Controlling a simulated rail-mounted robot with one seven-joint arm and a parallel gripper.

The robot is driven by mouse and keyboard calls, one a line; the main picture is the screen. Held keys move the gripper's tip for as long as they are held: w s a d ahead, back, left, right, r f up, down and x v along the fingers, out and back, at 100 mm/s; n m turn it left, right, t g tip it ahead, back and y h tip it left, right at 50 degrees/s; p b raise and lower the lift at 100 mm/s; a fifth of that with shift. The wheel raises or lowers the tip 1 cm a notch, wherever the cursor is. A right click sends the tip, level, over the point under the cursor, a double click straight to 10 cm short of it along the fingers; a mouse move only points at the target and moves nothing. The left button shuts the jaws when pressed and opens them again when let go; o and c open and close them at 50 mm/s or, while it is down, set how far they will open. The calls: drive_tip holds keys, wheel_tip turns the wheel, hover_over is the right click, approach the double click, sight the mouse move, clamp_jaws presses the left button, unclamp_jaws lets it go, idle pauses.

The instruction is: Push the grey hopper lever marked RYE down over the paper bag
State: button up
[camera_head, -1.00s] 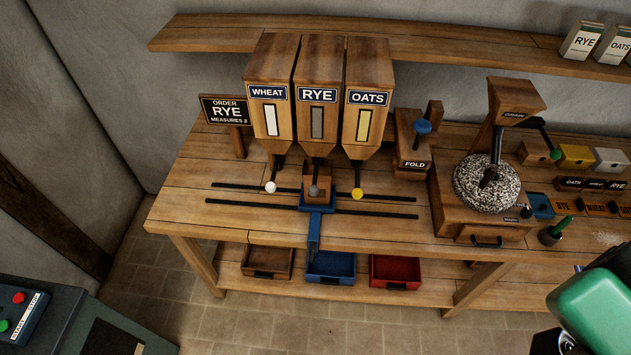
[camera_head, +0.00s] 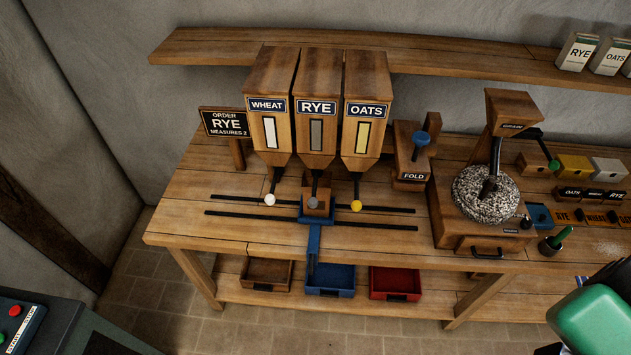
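The hopper marked RYE (camera_head: 317,107) stands between the WHEAT and OATS hoppers on the bench. Its lever with a grey knob (camera_head: 313,202) hangs below the spout. The brown paper bag (camera_head: 318,211) sits under this lever on a blue carriage (camera_head: 315,236) that straddles the black rails. Whether the knob touches the bag I cannot tell. At the lower right edge, part of my arm, green and dark, shows; my gripper's fingers are not in view.
A white knob (camera_head: 270,200) and a yellow knob (camera_head: 356,206) hang on either side. An order board (camera_head: 228,123) reads RYE, measures 2. The FOLD block (camera_head: 412,155) and millstone (camera_head: 486,194) stand to the right. Brown, blue and red trays (camera_head: 394,284) sit below.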

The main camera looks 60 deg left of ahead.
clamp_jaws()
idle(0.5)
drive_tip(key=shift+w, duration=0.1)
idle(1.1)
